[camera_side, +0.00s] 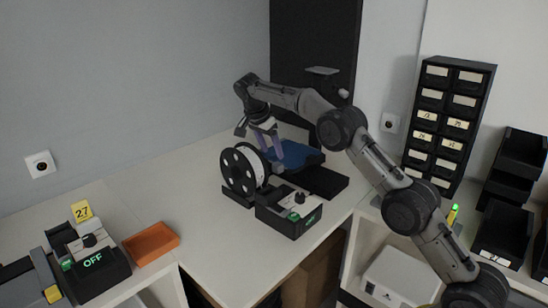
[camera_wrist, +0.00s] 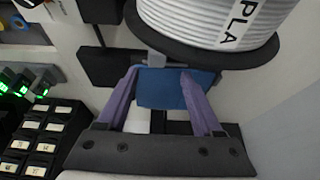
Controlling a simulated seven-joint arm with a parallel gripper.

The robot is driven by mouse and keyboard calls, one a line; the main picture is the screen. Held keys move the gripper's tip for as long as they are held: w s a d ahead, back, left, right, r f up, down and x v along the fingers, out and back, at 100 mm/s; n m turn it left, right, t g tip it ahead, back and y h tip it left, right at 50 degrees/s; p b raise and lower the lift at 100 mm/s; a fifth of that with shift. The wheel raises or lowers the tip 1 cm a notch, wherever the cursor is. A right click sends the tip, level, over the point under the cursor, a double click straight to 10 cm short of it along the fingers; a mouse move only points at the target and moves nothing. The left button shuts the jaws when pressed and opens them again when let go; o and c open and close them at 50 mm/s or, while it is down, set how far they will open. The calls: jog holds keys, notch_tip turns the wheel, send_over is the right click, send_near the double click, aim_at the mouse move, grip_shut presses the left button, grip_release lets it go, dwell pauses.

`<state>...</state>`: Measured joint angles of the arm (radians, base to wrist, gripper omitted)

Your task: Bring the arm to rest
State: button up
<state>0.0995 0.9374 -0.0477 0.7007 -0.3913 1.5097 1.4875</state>
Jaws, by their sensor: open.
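My gripper (camera_side: 270,151) has purple fingers and hangs over the white table, just right of a filament spool. In the wrist view my gripper (camera_wrist: 160,73) has its fingers spread, with nothing held between them. The spool (camera_side: 238,171) stands upright with dark flanges; its white winding marked PLA (camera_wrist: 205,18) shows at the top of the wrist view. A blue piece (camera_side: 304,155) lies beyond the fingers, and its blue surface (camera_wrist: 163,92) shows between them in the wrist view. I cannot tell whether the fingers touch it.
A black device (camera_side: 290,222) with a green display stands in front of the spool. An orange tray (camera_side: 151,243) and a device reading OFF (camera_side: 94,268) are at the left. A black drawer cabinet (camera_side: 446,124) stands at the right.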

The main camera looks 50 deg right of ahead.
jog(key=shift+v, duration=1.1)
